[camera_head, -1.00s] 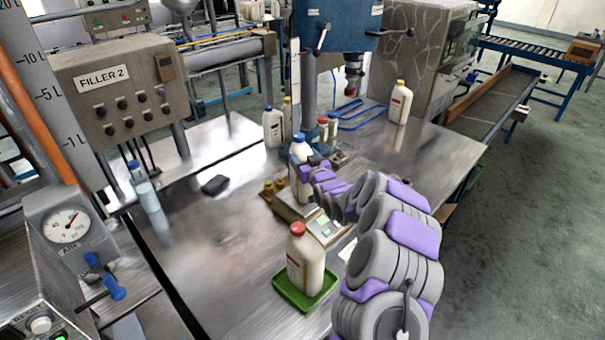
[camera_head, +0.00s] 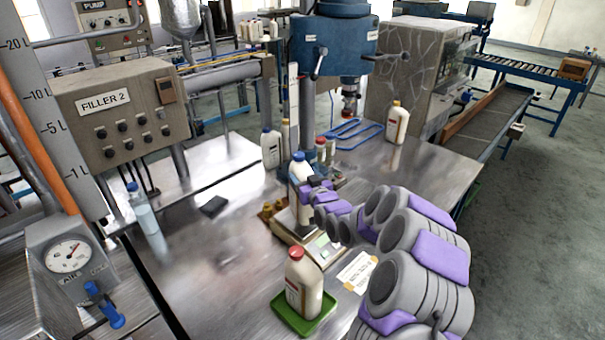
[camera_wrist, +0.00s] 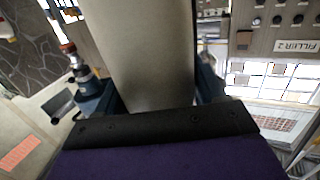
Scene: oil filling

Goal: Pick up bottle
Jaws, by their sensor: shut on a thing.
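A white bottle with a blue cap (camera_head: 300,172) stands upright over the weighing scale (camera_head: 312,243) in the middle of the steel table. My gripper (camera_head: 312,192) reaches it from the right and is shut on its body. In the wrist view the pale bottle body (camera_wrist: 150,55) fills the space between my fingers. Whether its base touches the scale is hard to tell. Another white bottle with a red cap (camera_head: 304,282) stands on a green tray (camera_head: 290,318) in front of the scale.
A white bottle with a yellow cap (camera_head: 397,123) stands at the back right. Blue-capped bottle (camera_head: 271,148) and smaller bottles stand near the drill-like blue machine (camera_head: 335,42). Brass weights (camera_head: 267,209) sit left of the scale. A paper label (camera_head: 357,272) lies right of it. The table's left middle is mostly clear.

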